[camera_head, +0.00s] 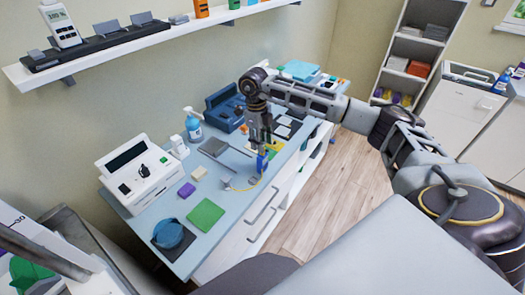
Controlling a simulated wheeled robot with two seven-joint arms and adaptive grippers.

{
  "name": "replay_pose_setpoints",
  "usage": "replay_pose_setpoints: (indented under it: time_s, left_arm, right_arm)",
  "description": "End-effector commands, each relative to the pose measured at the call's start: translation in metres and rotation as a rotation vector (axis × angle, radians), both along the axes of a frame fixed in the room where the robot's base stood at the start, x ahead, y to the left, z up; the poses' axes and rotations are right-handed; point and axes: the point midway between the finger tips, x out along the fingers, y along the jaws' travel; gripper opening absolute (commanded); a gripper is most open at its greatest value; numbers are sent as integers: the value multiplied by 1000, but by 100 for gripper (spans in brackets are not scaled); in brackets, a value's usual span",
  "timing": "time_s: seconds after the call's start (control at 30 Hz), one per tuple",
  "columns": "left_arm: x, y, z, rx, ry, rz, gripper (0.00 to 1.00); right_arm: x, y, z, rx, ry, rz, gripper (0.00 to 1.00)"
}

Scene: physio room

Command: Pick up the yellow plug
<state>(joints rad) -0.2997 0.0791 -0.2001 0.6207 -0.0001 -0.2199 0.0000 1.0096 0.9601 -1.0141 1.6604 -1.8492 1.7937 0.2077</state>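My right gripper (261,148) points down over the front edge of the blue desk top (232,212). A small upright blue piece (261,164) shows right at its fingertips, with a small yellow part (256,178) just below it. This yellow part may be the yellow plug; it is too small to be sure. A thin pale lead curves left from it along the desk to another small yellow-orange bit (228,184). I cannot tell whether the fingers are closed on the blue piece or only beside it. My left gripper is not seen.
Near the gripper lie a grey flat pad (214,146), a purple block (187,190), a cream block (199,173) and a green pad (206,214). A white device (140,178), a pump bottle (193,127) and a blue case (226,108) stand along the wall.

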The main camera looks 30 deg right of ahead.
Motion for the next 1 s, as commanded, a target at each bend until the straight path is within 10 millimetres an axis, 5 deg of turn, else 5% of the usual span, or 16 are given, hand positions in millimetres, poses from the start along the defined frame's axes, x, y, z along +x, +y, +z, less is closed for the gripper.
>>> replay_pose_setpoints:
  time_s: [0.3, 0.77, 1.0]
  left_arm:
    - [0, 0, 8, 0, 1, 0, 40]
    - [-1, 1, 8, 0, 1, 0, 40]
    - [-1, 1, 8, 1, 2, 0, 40]
  right_arm:
    - [-4, 0, -28, 0, 1, 0, 39]
    - [-3, 0, -29, 0, 0, 0, 39]
    - [-3, 0, -29, 0, 0, 0, 12]
